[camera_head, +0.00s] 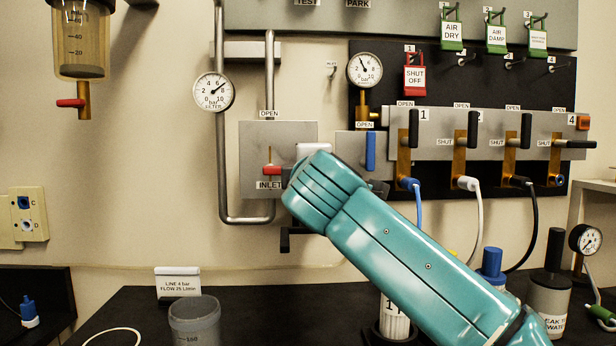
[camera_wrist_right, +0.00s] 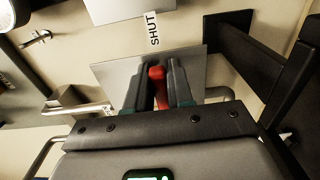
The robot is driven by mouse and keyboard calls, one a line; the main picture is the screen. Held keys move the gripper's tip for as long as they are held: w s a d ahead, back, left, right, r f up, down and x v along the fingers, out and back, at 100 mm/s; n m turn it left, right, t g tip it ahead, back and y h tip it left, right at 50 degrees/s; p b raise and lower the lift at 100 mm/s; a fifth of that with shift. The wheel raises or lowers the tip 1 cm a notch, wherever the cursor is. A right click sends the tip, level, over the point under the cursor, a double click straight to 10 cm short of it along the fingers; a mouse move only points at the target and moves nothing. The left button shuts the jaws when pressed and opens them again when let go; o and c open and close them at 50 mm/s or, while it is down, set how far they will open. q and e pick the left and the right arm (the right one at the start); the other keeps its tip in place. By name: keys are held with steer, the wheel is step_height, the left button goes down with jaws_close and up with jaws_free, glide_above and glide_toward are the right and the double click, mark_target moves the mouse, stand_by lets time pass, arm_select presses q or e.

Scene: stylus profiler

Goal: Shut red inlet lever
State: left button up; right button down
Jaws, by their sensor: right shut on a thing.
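The red inlet lever (camera_head: 272,171) is on the grey plate (camera_head: 252,150) above the INLET label (camera_head: 269,185), with an OPEN label (camera_head: 267,114) above. In the head view its red part lies about level, and its right end is hidden by my right wrist. In the right wrist view my right gripper (camera_wrist_right: 160,80) is shut on the red lever (camera_wrist_right: 157,74), one finger on each side. The lever points toward the SHUT label (camera_wrist_right: 152,29) there. In the head view the fingers are hidden behind my teal arm. My left gripper is not in view.
A blue lever (camera_head: 370,151) stands upright just right of my wrist. A row of black-handled valves (camera_head: 472,129) and hoses is farther right. A grey pipe (camera_head: 221,150) runs down left of the plate. A black bracket-like part (camera_head: 290,238) sits below it.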

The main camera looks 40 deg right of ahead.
steer(key=shift+f, duration=0.1)
stand_by(0.4)
steer(key=c, duration=1.1)
jaws_free()
steer(key=shift+s+a, duration=0.15)
steer(key=shift+s, duration=0.1)
steer(key=b+v, duration=0.3)
steer(key=v, duration=1.2)
steer(key=shift+s+a, duration=0.1)
steer(key=shift+s, duration=0.3)
